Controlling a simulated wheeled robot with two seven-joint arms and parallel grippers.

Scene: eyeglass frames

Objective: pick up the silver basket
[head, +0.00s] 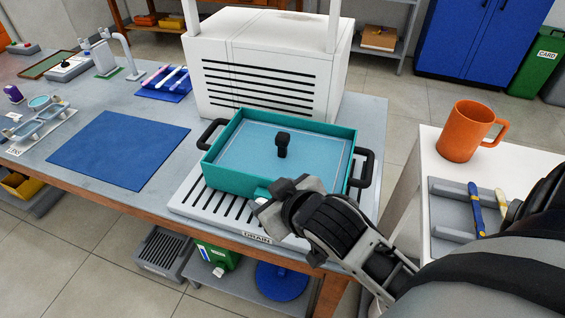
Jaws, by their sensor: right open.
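I cannot make out a silver basket for certain. A teal tub (228,184) with black side handles stands on a slotted drain board (200,205). A pale blue, see-through surface (245,150) fills its top, and a black knob-like piece (282,144) stands up in the middle. Whether a basket sits below is not clear. My right gripper (279,198) is open at the front right wall of the tub, covering part of it. Contact with the tub cannot be told. My left gripper is not in view.
A large white vented box (265,75) stands close behind the tub. A blue mat (118,150) lies to the left, with a lens tray (38,128) beyond it. At right, a white side table holds an orange mug (463,131) and a grey tool tray (450,217).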

